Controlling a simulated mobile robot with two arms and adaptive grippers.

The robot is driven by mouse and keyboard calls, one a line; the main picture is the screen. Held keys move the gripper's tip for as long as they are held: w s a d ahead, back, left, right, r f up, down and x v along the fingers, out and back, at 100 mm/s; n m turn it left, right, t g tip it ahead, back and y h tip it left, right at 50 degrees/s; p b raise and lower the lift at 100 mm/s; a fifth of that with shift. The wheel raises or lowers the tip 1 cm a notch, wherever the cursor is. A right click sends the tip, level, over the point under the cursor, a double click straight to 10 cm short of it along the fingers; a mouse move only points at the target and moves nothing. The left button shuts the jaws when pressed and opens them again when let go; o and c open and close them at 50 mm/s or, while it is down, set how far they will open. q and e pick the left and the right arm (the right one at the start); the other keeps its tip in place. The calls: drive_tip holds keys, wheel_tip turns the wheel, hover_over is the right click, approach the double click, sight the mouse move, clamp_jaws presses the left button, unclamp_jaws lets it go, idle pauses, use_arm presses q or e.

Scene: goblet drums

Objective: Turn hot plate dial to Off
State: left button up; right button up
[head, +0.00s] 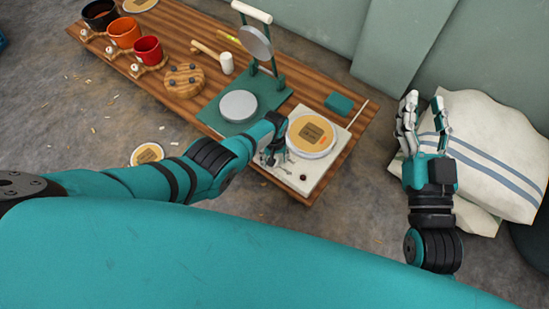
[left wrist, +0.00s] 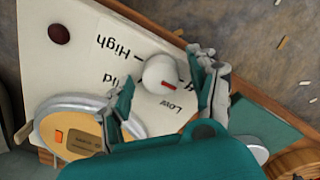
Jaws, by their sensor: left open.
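The white hot plate (head: 338,150) sits at the right end of the wooden table, a round cream-topped disc (head: 311,134) on it. The round white dial (left wrist: 160,73) has a red mark facing the Low side. My left gripper (left wrist: 164,70) is open, with one finger on either side of the dial; contact is unclear. In the head view, my left gripper (head: 271,157) is over the plate's near left corner. My right gripper (head: 425,99) is open and empty, right of the table.
A dark red knob (left wrist: 59,34) is on the panel. A green press (head: 222,112) with a round metal plate stands left of the hot plate. A teal block (head: 339,103) lies behind it. Cushions (head: 485,145) lie at the right. Cups stand at the far left.

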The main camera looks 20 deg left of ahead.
use_arm(q)
wheel_tip(320, 180, up, 12)
idle(0.8)
idle(0.4)
